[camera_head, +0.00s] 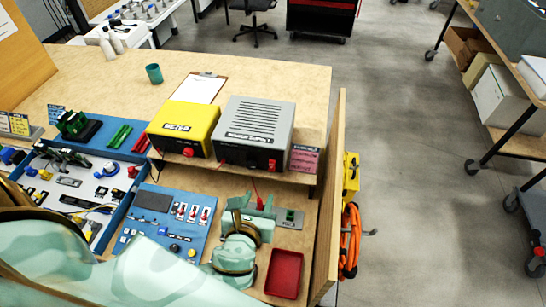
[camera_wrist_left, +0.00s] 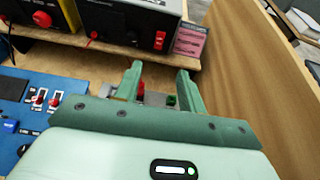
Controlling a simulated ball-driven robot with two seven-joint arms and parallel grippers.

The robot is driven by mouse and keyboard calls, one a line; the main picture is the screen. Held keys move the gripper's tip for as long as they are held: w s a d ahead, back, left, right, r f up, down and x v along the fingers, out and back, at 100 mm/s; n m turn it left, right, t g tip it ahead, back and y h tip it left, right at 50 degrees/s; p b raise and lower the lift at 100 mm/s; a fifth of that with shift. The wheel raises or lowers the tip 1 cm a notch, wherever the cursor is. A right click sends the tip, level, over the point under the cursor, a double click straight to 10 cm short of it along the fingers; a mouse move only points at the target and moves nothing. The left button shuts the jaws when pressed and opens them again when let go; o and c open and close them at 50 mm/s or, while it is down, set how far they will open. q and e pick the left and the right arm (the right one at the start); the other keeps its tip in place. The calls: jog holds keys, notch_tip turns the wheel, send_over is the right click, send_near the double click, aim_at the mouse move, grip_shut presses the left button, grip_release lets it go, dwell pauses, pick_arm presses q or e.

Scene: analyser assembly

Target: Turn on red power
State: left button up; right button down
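A grey power box (camera_head: 256,122) stands on the raised shelf, with a red rocker switch (camera_head: 272,164) at the lower right of its dark front. The switch also shows in the left wrist view (camera_wrist_left: 159,40); whether it is on or off I cannot tell. A yellow box (camera_head: 184,127) with a red knob (camera_head: 188,152) stands to its left. My left gripper (camera_head: 254,203) is in front of and below the switch, apart from it. Its two fingers are spread in the left wrist view (camera_wrist_left: 160,75), with nothing held. My right gripper is not in view.
A pink label card (camera_head: 303,158) stands right of the grey box. A blue panel (camera_head: 160,222) with red switches lies left of my gripper, and a red tray (camera_head: 284,273) lies below it. A wooden side wall (camera_head: 330,190) bounds the right.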

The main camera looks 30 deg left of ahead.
pick_arm(q)
send_near(272, 164)
jog(key=b+x, duration=0.2)
jog(key=x, duration=0.4)
jog(key=shift+w+f+b, duration=0.2)
jog(key=shift+b, duration=0.1)
jog(key=shift+w+a+f, duration=0.2)
jog(key=shift+w, duration=0.4)
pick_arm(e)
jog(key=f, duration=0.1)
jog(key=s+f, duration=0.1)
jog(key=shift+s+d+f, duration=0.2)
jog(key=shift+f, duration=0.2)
pick_arm(q)
grip_shut()
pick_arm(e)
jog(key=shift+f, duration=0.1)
